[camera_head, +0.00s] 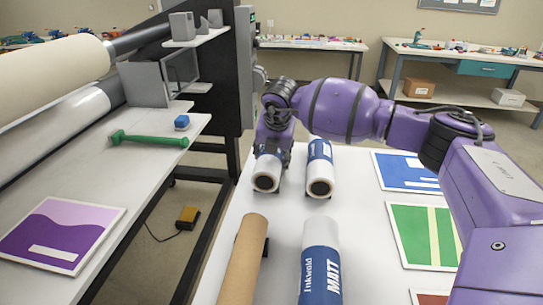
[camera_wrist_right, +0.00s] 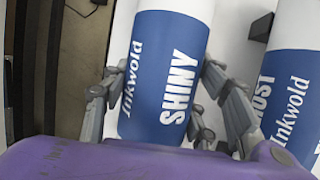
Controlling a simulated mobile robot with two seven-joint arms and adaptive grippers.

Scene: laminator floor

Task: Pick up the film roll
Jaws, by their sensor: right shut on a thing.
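My right gripper (camera_wrist_right: 160,105) is shut around a blue and white film roll labelled "Inkwold SHINY" (camera_wrist_right: 165,65), with fingers on both sides of it. In the head view this roll (camera_head: 267,172) lies at the far left of the white table, its open end toward me, and the gripper (camera_head: 270,145) is over it. A second roll, its label partly cut off and ending in "OST" (camera_wrist_right: 293,90), lies just to its right; it also shows in the head view (camera_head: 320,165). A "MATT" roll (camera_head: 321,262) lies nearer. My left gripper is not in view.
A bare brown tube (camera_head: 243,262) lies at the table's near left. Colored print sheets (camera_head: 425,232) lie along the right side of the white table (camera_head: 282,218). The laminator bench (camera_head: 120,165) at left holds a green-handled tool (camera_head: 150,139) and a purple print (camera_head: 62,233).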

